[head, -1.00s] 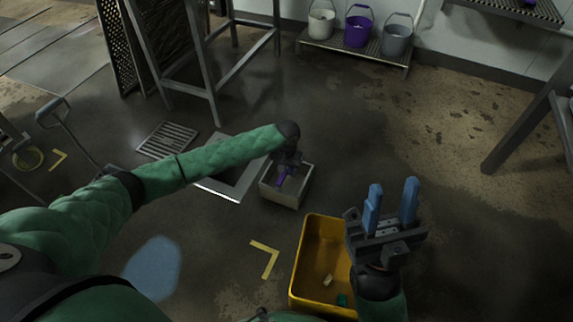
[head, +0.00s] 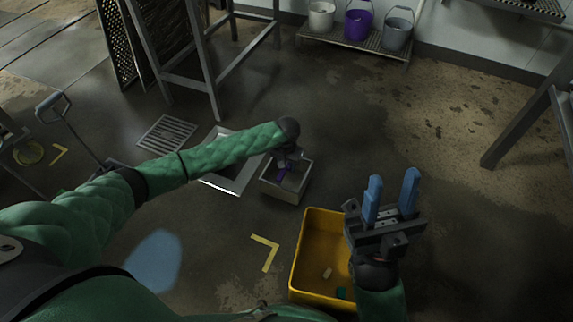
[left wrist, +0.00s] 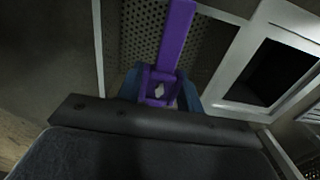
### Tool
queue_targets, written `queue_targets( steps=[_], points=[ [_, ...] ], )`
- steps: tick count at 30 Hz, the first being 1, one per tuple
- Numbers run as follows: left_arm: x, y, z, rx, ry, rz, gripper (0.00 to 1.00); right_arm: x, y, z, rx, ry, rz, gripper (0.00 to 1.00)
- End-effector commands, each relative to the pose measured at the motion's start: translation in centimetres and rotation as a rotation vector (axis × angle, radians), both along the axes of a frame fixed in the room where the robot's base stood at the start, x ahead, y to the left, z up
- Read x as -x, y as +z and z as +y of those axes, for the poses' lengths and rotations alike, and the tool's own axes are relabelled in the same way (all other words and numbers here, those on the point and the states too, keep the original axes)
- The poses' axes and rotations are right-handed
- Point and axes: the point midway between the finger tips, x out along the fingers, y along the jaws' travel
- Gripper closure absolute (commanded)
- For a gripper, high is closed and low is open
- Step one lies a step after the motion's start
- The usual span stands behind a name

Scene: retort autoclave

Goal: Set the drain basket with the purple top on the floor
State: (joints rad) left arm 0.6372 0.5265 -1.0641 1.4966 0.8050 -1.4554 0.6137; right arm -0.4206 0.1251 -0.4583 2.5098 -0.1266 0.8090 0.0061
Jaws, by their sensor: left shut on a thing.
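The drain basket (head: 268,191) is a pale grey box with a purple top bar, seen below my left forearm in the head view. My left gripper (head: 285,168) is over it, shut on the purple top. In the left wrist view the purple top (left wrist: 173,45) runs up from between the blue fingertips, and the perforated basket bottom shows behind it. The basket looks roughly upright; whether it touches the floor (head: 225,235) I cannot tell. My right gripper (head: 392,195) is open and empty, above the right edge of a yellow crate.
The yellow crate (head: 297,262) holds small pieces. A pale floor frame (head: 236,181) lies left of the basket; the left wrist view shows a dark opening (left wrist: 272,75) inside a frame. A floor grate (head: 166,137) and a metal stand (head: 207,90) are farther off.

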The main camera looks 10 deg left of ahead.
Motion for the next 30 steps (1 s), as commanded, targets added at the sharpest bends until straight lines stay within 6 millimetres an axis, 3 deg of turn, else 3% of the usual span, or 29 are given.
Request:
queue_targets(
  steps=[13,14,17,23,28,30],
  points=[
    [-0.04,-0.41,-0.01,0.000,0.000,-0.001,0.96,-0.02,0.49,0.01,0.000,0.000,-0.003,0.64],
    [-0.05,-0.43,-0.01,0.000,0.000,-0.001,0.58,-0.03,0.44,0.01,0.000,0.000,-0.003,0.64],
    [-0.04,-0.43,0.00,0.000,0.000,-0.001,0.38,-0.03,0.43,0.01,0.000,0.000,-0.003,0.64],
    [-0.01,-0.47,0.01,0.000,0.000,0.000,0.38,-0.03,0.43,0.01,0.000,0.000,-0.003,0.64],
    [0.03,-0.55,0.03,0.000,0.000,0.001,0.07,-0.02,0.41,0.02,0.000,0.000,-0.003,0.64],
    [0.02,-0.54,0.02,0.000,0.000,0.000,0.05,-0.02,0.41,0.02,0.000,0.000,-0.003,0.64]
  ],
)
